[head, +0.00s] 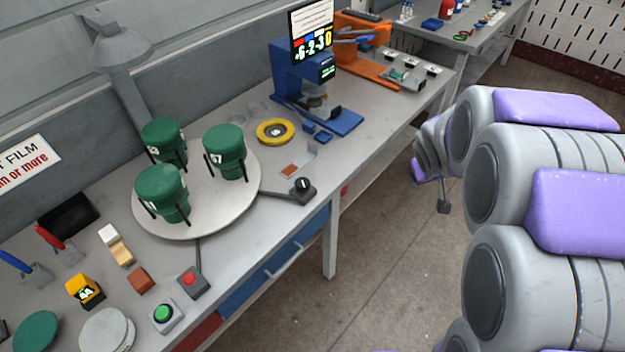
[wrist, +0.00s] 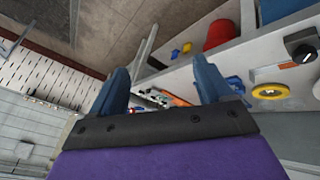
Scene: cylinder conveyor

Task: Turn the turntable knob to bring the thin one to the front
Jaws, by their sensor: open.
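A round pale turntable (head: 218,203) on the grey bench carries three green cylinders in dark upright holders. One cylinder (head: 163,142) is at the back left, one (head: 225,152) at the right, and one (head: 161,192) at the front left. Their widths look alike, so I cannot tell which is thin. The black turntable knob (head: 303,186), on a dark base joined to the turntable by a bar, is near the bench's front edge. It also shows in the wrist view (wrist: 302,46). My gripper (wrist: 162,82) is open and empty, apart from the knob and off the bench's front side.
A red button (head: 190,280) and a green button (head: 163,314) are at the front edge. A yellow ring (head: 275,131) and a blue device (head: 305,85) with a screen stand behind the knob. A drawer handle (head: 284,262) juts below the bench. The floor in front is clear.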

